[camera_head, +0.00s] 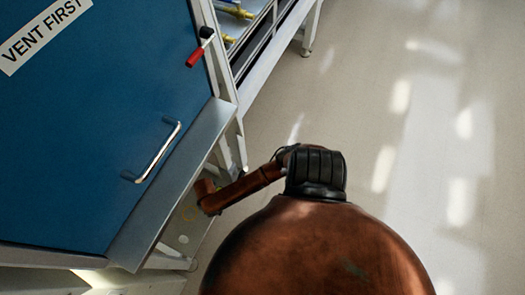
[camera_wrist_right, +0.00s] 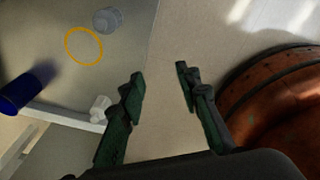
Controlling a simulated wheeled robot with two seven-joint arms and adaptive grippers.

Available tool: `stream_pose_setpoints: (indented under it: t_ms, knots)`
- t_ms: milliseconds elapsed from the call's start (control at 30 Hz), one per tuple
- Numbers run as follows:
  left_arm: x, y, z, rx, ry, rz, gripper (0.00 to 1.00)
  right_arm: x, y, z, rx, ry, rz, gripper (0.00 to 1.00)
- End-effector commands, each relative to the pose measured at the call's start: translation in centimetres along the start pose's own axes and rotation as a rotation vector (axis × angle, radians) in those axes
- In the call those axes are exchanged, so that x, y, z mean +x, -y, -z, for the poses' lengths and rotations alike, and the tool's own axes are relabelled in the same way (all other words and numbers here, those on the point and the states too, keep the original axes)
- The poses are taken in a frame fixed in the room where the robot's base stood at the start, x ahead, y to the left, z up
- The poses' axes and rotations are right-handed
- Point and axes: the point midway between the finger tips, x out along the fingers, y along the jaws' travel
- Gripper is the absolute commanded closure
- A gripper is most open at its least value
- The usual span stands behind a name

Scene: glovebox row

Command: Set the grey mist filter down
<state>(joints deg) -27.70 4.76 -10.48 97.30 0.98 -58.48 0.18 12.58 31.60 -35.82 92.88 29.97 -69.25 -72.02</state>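A short grey cylinder, which looks like the grey mist filter (camera_wrist_right: 108,20), stands on a grey shelf (camera_wrist_right: 60,75) at the top of the right wrist view. It is just outside a yellow ring marking (camera_wrist_right: 84,46), beside its upper right edge. My right gripper (camera_wrist_right: 159,73) is open, with nothing between its dark green fingers, and is apart from the cylinder. In the head view my right arm reaches left toward the shelf below the steel ledge; its fingers are not clearly visible there. My left gripper is not in view.
A blue cylinder (camera_wrist_right: 28,90) lies near the shelf's edge, and a small white fitting (camera_wrist_right: 100,108) is near the rail. A blue panel (camera_head: 100,120) with a metal handle (camera_head: 153,154), a steel ledge (camera_head: 175,185) and a red-handled lever (camera_head: 198,50) stand at left. Floor at right is clear.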

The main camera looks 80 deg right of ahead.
Motion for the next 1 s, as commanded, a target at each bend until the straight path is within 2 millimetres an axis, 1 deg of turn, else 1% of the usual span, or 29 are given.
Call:
stream_pose_setpoints:
  t_ms: [33,67,100,167,200,267,300,400,500,600,667,1000]
  knots:
    - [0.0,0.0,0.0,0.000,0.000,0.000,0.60,1.6,3.1,1.8,0.183,-0.027,-0.002,0.69]
    - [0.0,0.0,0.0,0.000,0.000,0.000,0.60,2.2,4.5,2.3,0.295,-0.033,-0.007,0.69]
    - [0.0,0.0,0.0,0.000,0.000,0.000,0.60,2.9,6.5,2.9,0.445,-0.037,-0.010,0.69]
    - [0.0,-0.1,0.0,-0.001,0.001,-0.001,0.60,3.8,9.8,3.6,0.675,-0.037,-0.013,0.69]
    - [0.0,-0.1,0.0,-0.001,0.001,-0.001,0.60,4.3,12.2,3.9,0.829,-0.031,-0.012,0.69]
    - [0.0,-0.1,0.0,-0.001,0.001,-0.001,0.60,4.8,15.8,4.1,1.051,-0.014,-0.010,0.69]
    - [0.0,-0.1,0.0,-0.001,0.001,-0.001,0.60,5.0,18.2,4.1,1.189,0.001,-0.011,0.69]
    - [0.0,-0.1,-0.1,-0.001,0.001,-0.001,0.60,5.1,23.7,4.1,1.480,0.050,-0.014,0.69]
    - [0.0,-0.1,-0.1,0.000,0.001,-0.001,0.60,4.9,27.8,4.0,1.680,0.098,-0.020,0.69]
    - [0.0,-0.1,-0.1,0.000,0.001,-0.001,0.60,4.7,30.0,3.8,1.787,0.126,-0.029,0.69]
    - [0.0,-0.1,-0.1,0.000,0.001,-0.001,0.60,4.7,30.6,3.9,1.815,0.134,-0.030,0.69]
    - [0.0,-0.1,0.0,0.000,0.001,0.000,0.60,4.7,30.7,3.8,1.821,0.136,-0.030,0.69]
